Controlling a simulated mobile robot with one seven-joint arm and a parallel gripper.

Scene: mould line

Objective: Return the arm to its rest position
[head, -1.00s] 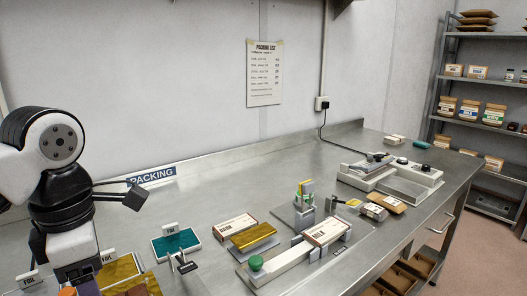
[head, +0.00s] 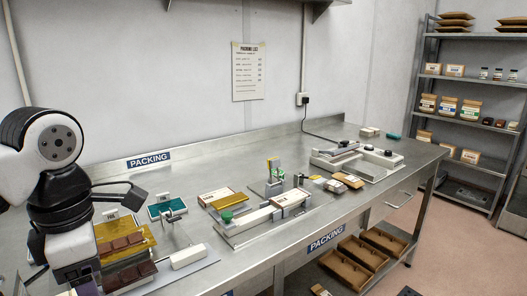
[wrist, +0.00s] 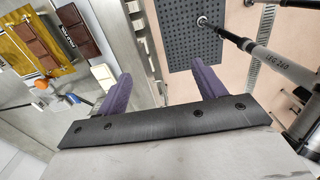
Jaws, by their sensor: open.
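My arm shows at the left edge of the head view, bent downward in front of the bench (head: 310,222). My gripper (wrist: 157,88) shows in the wrist view with its two purple fingers wide apart and nothing between them. It hangs over the bench's front edge, with bench top to the left and floor to the right. In the head view the fingertips are mostly cut off at the bottom left.
Chocolate bars on gold foil (head: 146,233) lie on the bench close to my arm. A teal foil tray (head: 167,208), a sealing device with a green knob (head: 225,217) and a scale-like machine (head: 365,158) stand farther along. Shelving (head: 430,65) is at right; brown trays (head: 362,252) sit below.

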